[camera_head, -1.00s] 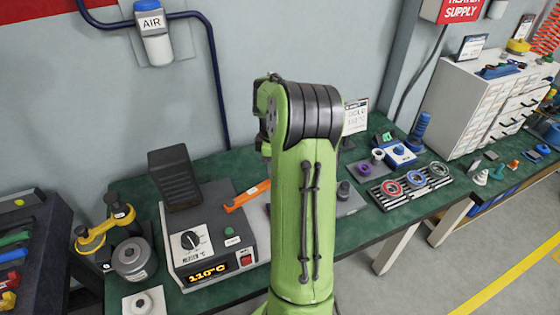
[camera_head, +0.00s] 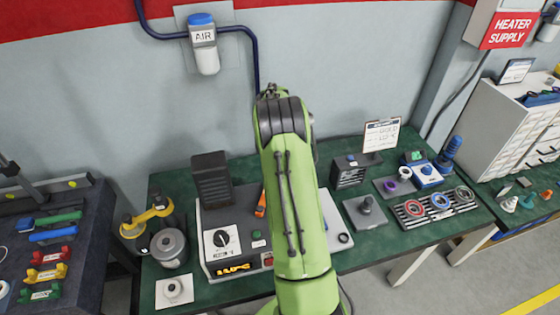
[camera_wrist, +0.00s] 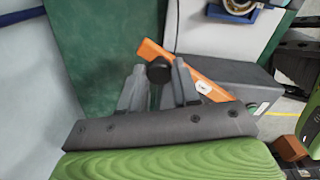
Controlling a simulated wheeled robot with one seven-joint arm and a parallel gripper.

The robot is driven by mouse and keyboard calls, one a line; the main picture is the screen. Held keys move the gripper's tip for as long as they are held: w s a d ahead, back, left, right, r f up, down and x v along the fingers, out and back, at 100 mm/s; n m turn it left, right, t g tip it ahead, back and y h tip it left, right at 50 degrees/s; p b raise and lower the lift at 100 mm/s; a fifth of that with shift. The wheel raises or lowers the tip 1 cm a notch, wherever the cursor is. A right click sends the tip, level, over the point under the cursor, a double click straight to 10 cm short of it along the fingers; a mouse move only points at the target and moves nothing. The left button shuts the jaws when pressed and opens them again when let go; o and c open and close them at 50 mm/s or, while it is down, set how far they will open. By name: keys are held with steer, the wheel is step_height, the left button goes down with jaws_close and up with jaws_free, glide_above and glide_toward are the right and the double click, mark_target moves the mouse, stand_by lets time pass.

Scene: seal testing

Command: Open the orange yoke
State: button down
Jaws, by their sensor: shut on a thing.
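The orange yoke (camera_head: 260,207) shows as a short strip beside my arm at the back of the grey heater unit (camera_head: 222,258); the rest is behind my arm. In the wrist view the orange yoke (camera_wrist: 209,82) is a slanting bar with a small white label, running behind my fingers. In the head view my gripper is hidden behind my arm.
A black upright block (camera_head: 211,178) stands at the heater unit's back left. A yellow yoke (camera_head: 147,217) and a round metal pot (camera_head: 170,246) are to its left. A grey plate with a post (camera_head: 366,206) and a rack of rings (camera_head: 436,206) lie to the right.

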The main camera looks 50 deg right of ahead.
steer(key=shift+w+a+n, duration=0.25)
steer(key=shift+w+n, duration=0.15)
steer(key=shift+w, duration=0.05)
steer(key=c, duration=0.8)
jaws_free()
steer(key=shift+r, duration=0.1)
step_height(320, 180, up, 16)
steer(key=p, duration=0.2)
steer(key=shift+f, duration=0.2)
